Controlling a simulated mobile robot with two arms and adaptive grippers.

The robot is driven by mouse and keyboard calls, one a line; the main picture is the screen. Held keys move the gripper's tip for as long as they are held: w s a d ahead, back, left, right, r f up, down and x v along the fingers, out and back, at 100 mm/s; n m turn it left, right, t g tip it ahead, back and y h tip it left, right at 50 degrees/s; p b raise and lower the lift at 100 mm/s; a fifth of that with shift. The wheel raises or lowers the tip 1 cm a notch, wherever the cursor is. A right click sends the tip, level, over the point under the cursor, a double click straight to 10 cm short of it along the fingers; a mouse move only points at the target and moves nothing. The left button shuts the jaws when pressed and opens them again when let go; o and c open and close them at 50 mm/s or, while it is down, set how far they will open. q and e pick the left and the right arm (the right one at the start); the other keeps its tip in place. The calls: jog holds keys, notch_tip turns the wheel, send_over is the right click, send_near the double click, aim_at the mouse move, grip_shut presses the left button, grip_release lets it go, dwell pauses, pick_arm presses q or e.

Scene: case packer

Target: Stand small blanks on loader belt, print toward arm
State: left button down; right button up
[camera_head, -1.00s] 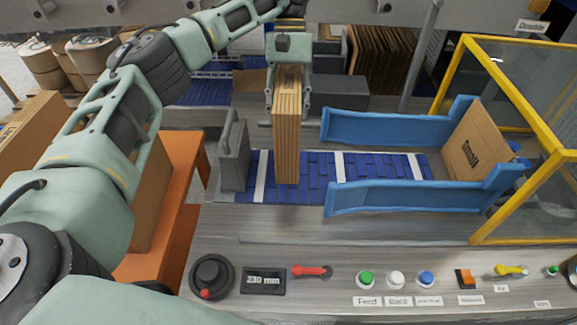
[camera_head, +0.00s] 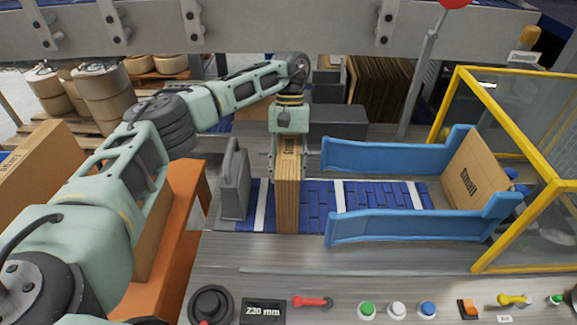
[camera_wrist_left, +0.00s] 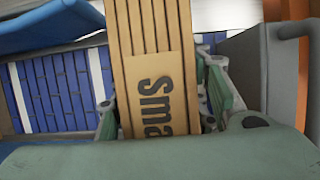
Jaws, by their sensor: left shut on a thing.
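My left gripper (camera_head: 288,158) is shut on a stack of small blanks (camera_head: 287,204), brown cardboard held upright on edge. In the left wrist view the stack (camera_wrist_left: 150,50) shows several layers and the print "Sma" on the face toward the wrist. The stack is over the near part of the blue loader belt (camera_head: 312,205), between the grey backstop plate (camera_head: 235,185) and the blue side guides (camera_head: 400,158). Whether its lower edge touches the belt, I cannot tell. Another blank printed "Small" (camera_head: 474,185) leans at the right end of the guides. My right gripper is not in view.
An orange stand (camera_head: 185,230) with cardboard is at left. A yellow-framed guard (camera_head: 500,75) closes off the right. Brown sheets (camera_head: 380,80) stand behind.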

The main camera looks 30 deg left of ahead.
aim_at(290, 145)
pick_arm(q)
jog(key=c, duration=1)
grip_release()
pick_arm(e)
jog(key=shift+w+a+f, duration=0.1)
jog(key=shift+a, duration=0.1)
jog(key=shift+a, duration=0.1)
pick_arm(q)
jog(key=b+v, duration=0.1)
jog(key=v, duration=0.6)
jog(key=shift+w+r, duration=0.1)
jog(key=shift+r, duration=0.05)
jog(key=p+v, duration=0.1)
jog(key=v, duration=0.3)
jog(key=shift+d, duration=0.1)
jog(key=shift+r, duration=0.45)
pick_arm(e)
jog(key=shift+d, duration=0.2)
